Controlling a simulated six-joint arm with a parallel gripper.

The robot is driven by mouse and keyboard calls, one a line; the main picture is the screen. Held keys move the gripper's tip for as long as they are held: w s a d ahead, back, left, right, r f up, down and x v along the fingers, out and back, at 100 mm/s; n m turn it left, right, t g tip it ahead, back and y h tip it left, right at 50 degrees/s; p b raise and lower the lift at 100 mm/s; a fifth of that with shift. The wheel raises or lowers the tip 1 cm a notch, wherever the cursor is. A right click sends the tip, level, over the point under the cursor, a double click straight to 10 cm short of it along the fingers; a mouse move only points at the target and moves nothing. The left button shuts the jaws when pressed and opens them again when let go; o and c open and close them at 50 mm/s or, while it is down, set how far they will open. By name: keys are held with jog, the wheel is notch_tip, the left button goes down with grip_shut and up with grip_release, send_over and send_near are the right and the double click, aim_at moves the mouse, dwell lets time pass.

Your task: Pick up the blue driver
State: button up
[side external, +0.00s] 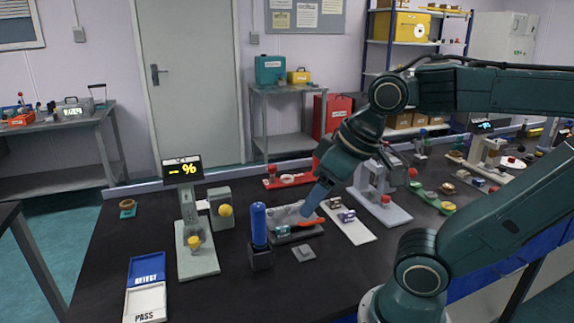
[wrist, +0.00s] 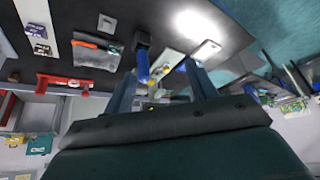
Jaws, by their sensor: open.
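The blue driver (side external: 259,226) stands upright in a dark block holder (side external: 260,256) near the middle of the black bench. In the wrist view the driver (wrist: 142,68) shows between the two fingers, nearer the left one, with its dark holder (wrist: 143,39) above it. My gripper (side external: 314,202) is up and to the right of the driver in the side view, tilted, its fingers pointing down and left. In the wrist view my gripper (wrist: 162,78) has its fingers wide apart with nothing held. The driver's lower end is hidden in the holder.
A grey tray (side external: 283,238) with an orange-handled tool lies right of the driver. A gauge stand (side external: 198,262) with a "- %" display stands left. REJECT (side external: 147,265) and PASS (side external: 146,301) trays lie front left. A small grey plate (side external: 303,253) lies nearby. The front bench is clear.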

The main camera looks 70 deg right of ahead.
jog(key=w+d+r+m+g, duration=0.2)
jog(key=w+d+m+g, duration=0.1)
jog(key=w+m, duration=0.55)
jog(key=m+g, duration=0.2)
jog(key=m, duration=0.6)
send_over(258, 219)
notch_tip(258, 219, down, 3)
jog(key=shift+w+d+f+m, duration=0.2)
jog(key=shift+w+d+m, duration=0.2)
jog(key=shift+d, duration=0.25)
notch_tip(258, 219, down, 8)
jog(key=shift+f, duration=0.25)
jog(key=shift+f, duration=0.15)
jog(key=shift+d+f, duration=0.15)
jog(key=shift+f, duration=2.35)
